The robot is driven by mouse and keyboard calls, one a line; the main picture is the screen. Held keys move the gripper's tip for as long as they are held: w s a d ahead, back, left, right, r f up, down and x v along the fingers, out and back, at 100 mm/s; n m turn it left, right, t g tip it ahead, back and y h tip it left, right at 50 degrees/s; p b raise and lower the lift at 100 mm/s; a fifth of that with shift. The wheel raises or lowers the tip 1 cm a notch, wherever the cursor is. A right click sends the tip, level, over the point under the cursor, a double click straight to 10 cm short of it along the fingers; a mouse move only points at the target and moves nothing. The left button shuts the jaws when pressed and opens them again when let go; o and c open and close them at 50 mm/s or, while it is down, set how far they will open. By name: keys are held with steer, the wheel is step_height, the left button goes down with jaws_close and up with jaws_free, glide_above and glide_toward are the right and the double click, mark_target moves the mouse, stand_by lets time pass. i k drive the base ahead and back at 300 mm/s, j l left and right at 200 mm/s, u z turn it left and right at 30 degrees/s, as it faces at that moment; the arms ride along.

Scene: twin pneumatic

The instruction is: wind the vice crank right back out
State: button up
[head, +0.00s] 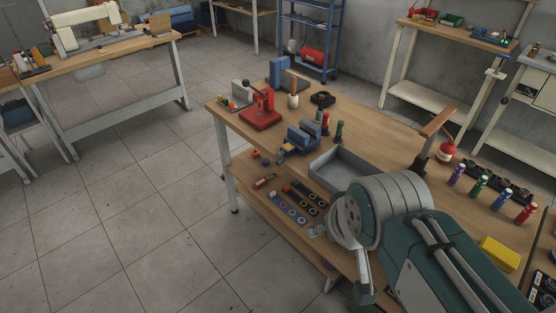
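A small blue vice (304,135) stands on the near-left part of the wooden workbench (370,120), close to its front edge. Its crank is at the front, near a small yellowish part (288,148). The crank is too small for me to tell its angle or how far the jaws are apart. My grey and green arm fills the lower right, in front of the bench and well to the right of the vice. I cannot make out my gripper's fingers. Nothing of mine touches the vice.
A red press (261,110) stands left of the vice, a mallet (293,94) behind it, and a grey tray (340,170) to its right. Below the vice, a lower shelf (248,185) holds small parts. The floor at left is clear.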

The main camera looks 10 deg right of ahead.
mark_target(281, 160)
steer(key=i+j+u, duration=0.1)
steer(key=i+u, duration=0.2)
steer(key=u, duration=0.15)
steer(key=i+u, duration=0.25)
steer(key=u, duration=0.2)
